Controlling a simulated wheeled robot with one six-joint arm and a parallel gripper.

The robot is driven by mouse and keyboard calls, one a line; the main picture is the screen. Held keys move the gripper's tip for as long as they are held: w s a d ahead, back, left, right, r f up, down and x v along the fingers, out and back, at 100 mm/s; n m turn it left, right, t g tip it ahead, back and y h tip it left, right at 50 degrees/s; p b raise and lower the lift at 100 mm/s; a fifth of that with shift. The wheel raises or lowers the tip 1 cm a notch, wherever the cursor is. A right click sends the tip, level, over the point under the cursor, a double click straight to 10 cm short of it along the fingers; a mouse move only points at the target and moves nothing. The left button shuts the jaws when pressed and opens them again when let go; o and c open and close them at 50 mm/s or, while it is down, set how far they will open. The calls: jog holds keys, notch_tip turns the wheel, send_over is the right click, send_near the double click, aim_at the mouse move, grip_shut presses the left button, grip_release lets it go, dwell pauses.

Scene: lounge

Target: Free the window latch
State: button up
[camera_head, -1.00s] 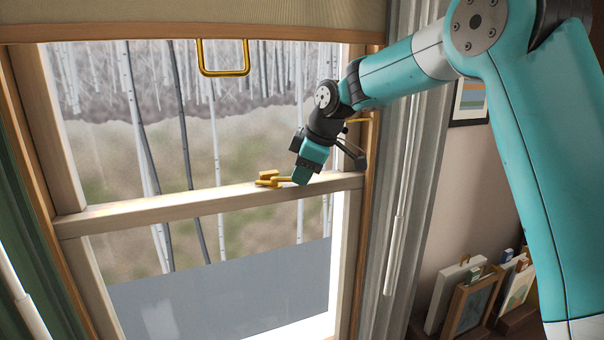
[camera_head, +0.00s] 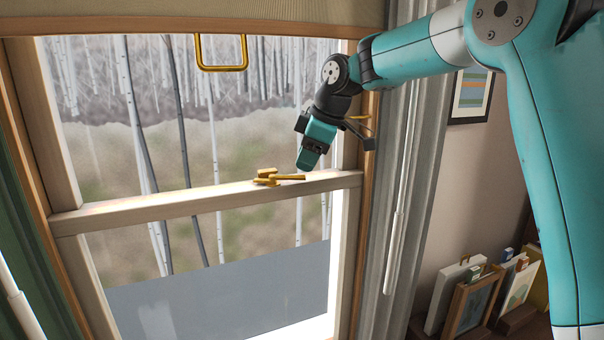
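The brass window latch (camera_head: 268,178) sits on the top of the window's middle rail (camera_head: 205,199). Its lever points to the right along the rail.
A brass pull handle (camera_head: 222,68) hangs from the blind (camera_head: 190,18) at the top. A grey curtain (camera_head: 405,190) hangs right of the window, and a green one (camera_head: 28,240) at the left. Framed pictures (camera_head: 470,305) stand at the lower right.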

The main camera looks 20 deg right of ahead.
jog(key=v, duration=0.8)
jog(key=shift+f+b, duration=0.15)
jog(key=shift+b, duration=0.45)
jog(key=c, duration=0.6)
jog(key=shift+m+t+h, duration=0.3)
jog(key=shift+t+h, duration=0.2)
jog(key=shift+t, duration=0.4)
jog(key=s+a+f+b, duration=0.1)
jog(key=b, duration=0.4)
jog(key=s+a+f+b, duration=0.1)
jog(key=a+f+b, duration=0.1)
jog(key=b, duration=0.3)
jog(key=shift+s+a+f+b, duration=0.1)
jog(key=shift+s+f+b, duration=0.2)
jog(key=shift+b, duration=0.1)
grip_shut()
jog(key=m+t+b, duration=0.1)
jog(key=t+b, duration=0.1)
jog(key=b, duration=0.5)
send_near(289, 192)
jog(key=shift+x, duration=1.95)
